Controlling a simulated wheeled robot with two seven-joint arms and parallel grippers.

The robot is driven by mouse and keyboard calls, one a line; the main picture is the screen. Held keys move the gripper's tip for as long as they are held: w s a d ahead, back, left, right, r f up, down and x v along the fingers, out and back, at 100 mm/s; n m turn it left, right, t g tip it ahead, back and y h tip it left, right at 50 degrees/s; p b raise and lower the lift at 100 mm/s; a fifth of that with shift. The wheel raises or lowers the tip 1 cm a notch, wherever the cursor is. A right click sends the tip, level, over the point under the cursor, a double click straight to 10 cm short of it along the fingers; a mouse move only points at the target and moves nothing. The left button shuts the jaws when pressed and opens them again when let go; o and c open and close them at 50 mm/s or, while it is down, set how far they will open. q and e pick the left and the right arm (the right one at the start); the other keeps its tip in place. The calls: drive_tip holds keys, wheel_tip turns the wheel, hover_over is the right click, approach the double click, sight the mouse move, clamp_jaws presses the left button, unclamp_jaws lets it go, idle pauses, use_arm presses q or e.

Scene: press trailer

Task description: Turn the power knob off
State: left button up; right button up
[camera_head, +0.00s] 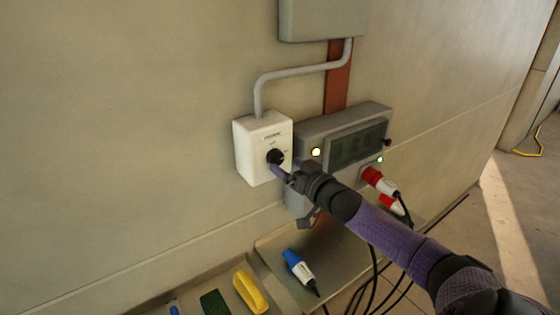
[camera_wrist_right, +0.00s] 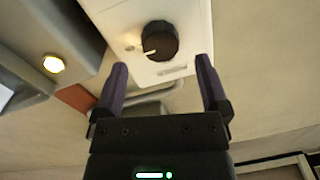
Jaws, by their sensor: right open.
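The power knob (camera_head: 275,157) is a round black knob on the front of a white power box (camera_head: 250,150) on the wall. In the right wrist view the knob (camera_wrist_right: 160,41) has a white pointer mark and sits just beyond and between the fingertips. My right gripper (camera_head: 283,173) comes from the lower right and is at the knob's front. In the wrist view its two purple fingers (camera_wrist_right: 162,62) are spread apart with nothing between them. I cannot tell whether either finger touches the knob. My left gripper does not show.
A grey panel (camera_head: 355,150) with a dark screen and lit lamp stands right of the box. Red plugs (camera_head: 378,181) with black cables hang below it. A grey shelf (camera_head: 270,241) carries a blue plug (camera_head: 299,270); a tray holds a yellow-handled item (camera_head: 249,292). A grey conduit (camera_head: 300,71) runs above.

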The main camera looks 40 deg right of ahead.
sight(279, 159)
drive_tip(key=shift+w+d, duration=0.1)
drive_tip(key=shift+w, duration=1.55)
clamp_jaws()
